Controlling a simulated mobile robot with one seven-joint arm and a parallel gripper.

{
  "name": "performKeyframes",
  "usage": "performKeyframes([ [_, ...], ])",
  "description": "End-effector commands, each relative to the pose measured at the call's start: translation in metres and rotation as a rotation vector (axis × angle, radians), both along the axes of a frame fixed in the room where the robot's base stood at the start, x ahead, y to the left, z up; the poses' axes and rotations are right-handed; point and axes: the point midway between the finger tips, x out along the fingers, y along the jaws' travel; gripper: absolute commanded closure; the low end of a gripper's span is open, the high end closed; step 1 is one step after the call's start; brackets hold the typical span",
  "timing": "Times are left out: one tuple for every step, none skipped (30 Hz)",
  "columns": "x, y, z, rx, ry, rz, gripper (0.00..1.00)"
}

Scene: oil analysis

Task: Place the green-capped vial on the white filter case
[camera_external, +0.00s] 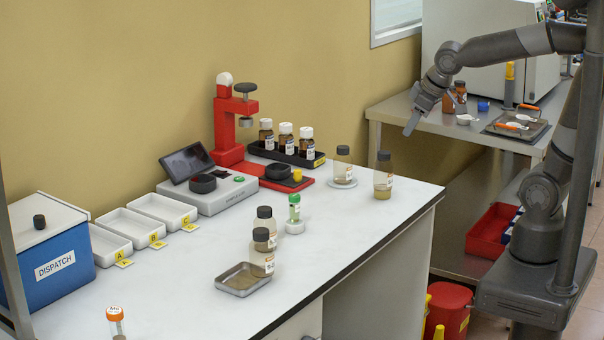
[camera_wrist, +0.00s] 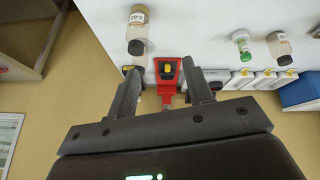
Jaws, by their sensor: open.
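The green-capped vial (camera_external: 294,210) stands upright on the white worktop, with a low round white piece (camera_external: 294,227) at its foot. I cannot tell whether this piece is the white filter case or a stand. The vial also shows in the wrist view (camera_wrist: 240,42), right of my fingers. My gripper (camera_external: 411,128) is open and empty, high beyond the worktop's right end and well away from the vial. No other thing is clearly identifiable as the filter case.
Other bottles (camera_external: 383,178) stand near the right end. A red press (camera_external: 228,130), white trays (camera_external: 165,210) and a blue dispatch box (camera_external: 55,275) line the back.

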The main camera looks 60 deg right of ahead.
Motion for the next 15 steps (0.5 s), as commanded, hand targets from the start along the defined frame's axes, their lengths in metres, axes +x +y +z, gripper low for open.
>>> performKeyframes([
  [-0.018,-0.013,0.004,0.010,-0.008,-0.033,0.53],
  [-0.027,-0.020,0.006,0.018,-0.009,-0.052,0.53],
  [-0.040,-0.029,0.006,0.030,-0.009,-0.076,0.53],
  [-0.050,-0.035,0.006,0.040,-0.008,-0.093,0.53],
  [-0.059,-0.040,0.006,0.049,-0.009,-0.108,0.53],
  [-0.070,-0.047,0.005,0.063,-0.007,-0.127,0.53],
  [-0.078,-0.051,0.005,0.074,-0.009,-0.139,0.53],
  [-0.085,-0.054,0.004,0.084,-0.007,-0.151,0.53],
  [-0.094,-0.058,0.003,0.096,-0.005,-0.163,0.53],
  [-0.099,-0.061,0.002,0.105,-0.006,-0.172,0.53],
  [-0.104,-0.063,0.001,0.112,-0.005,-0.178,0.53],
  [-0.109,-0.065,0.000,0.120,-0.004,-0.185,0.53],
  [-0.112,-0.066,-0.001,0.125,-0.003,-0.189,0.53],
  [-0.114,-0.067,-0.002,0.130,-0.003,-0.193,0.53],
  [-0.116,-0.068,-0.002,0.134,-0.002,-0.195,0.53],
])
